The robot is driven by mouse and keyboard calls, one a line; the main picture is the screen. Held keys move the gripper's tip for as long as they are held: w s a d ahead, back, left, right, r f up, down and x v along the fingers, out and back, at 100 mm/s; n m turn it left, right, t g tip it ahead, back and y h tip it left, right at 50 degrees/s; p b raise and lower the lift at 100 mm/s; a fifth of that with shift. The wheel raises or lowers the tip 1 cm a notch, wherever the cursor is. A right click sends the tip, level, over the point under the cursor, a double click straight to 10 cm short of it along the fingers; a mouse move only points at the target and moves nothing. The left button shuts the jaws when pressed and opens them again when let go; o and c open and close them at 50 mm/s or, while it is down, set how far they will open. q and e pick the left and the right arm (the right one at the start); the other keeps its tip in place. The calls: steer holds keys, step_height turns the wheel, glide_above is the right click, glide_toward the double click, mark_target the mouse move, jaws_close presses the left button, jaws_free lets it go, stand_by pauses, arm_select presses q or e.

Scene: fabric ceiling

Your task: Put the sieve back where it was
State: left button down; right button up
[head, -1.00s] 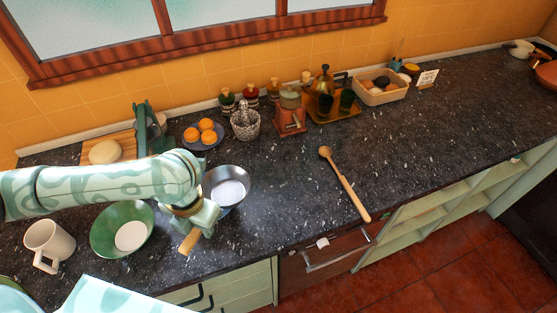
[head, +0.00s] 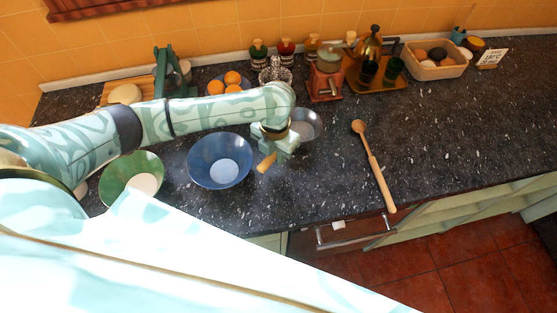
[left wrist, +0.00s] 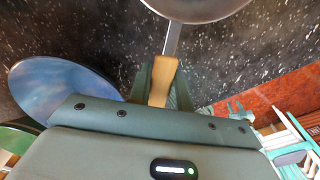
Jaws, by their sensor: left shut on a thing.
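The sieve (head: 308,122) has a round grey metal bowl and a wooden handle (head: 266,163). My left gripper (head: 277,148) is shut on the handle, just right of the blue bowl. In the left wrist view the handle (left wrist: 162,80) runs between the fingers of the gripper (left wrist: 160,92), and the sieve's bowl (left wrist: 196,8) is cut off at the top. It is over the dark counter; its height is hard to tell. My right gripper is out of view.
A green bowl (head: 118,170) stands left of the blue bowl. A wooden spoon (head: 374,168) lies to the right. A red grinder (head: 325,85), a tray with bottles (head: 385,82) and a plate of oranges (head: 232,80) stand behind. Counter right of the spoon is clear.

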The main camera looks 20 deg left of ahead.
arm_select(q)
steer(key=shift+w+d+f, duration=0.2)
steer(key=shift+w+f, duration=0.15)
steer(key=shift+f, duration=0.2)
step_height(320, 180, down, 3)
steer(key=shift+r+b, duration=0.1)
steer(key=shift+b, duration=0.55)
steer(key=c, duration=1.3)
jaws_free()
step_height(320, 180, up, 12)
steer(key=p, duration=0.3)
steer(key=shift+s+p, duration=0.1)
steer(key=shift+p, duration=0.3)
